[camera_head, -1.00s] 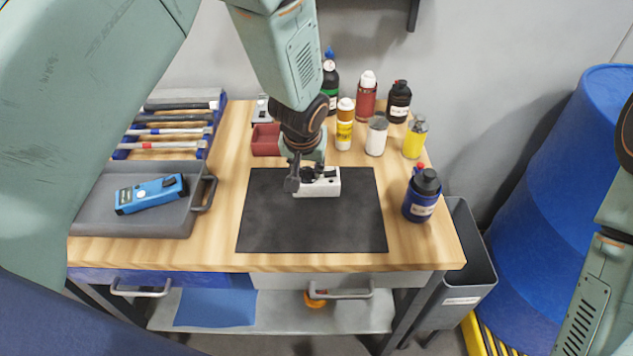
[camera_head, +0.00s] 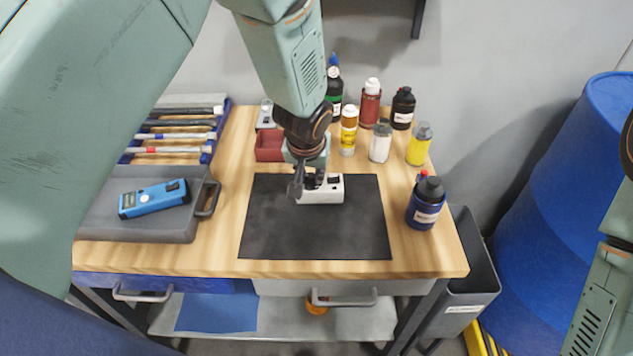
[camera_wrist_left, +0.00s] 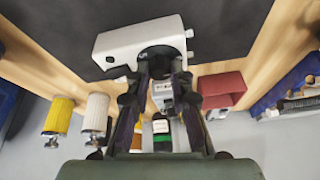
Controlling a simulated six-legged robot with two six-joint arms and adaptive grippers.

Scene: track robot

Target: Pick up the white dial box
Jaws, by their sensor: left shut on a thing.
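The white dial box (camera_head: 334,189) lies on the dark mat (camera_head: 315,235), near its back edge. My left gripper (camera_head: 304,182) reaches down onto the box's left and middle part and is shut on it. In the left wrist view the white box (camera_wrist_left: 122,45) lies across the fingertips, with a dark round part between them. The left gripper's fingers (camera_wrist_left: 163,72) stand on either side of that dark part and hide some of it. No clear gap shows between box and mat. My right arm shows at the right edge, but its gripper is out of view.
Several bottles, such as the red one (camera_head: 370,103), stand at the back right, and a blue bottle (camera_head: 425,203) stands right of the mat. A red bin (camera_head: 269,146) sits behind the mat. A grey tray (camera_head: 100,222) with a blue device is at left. The front mat is clear.

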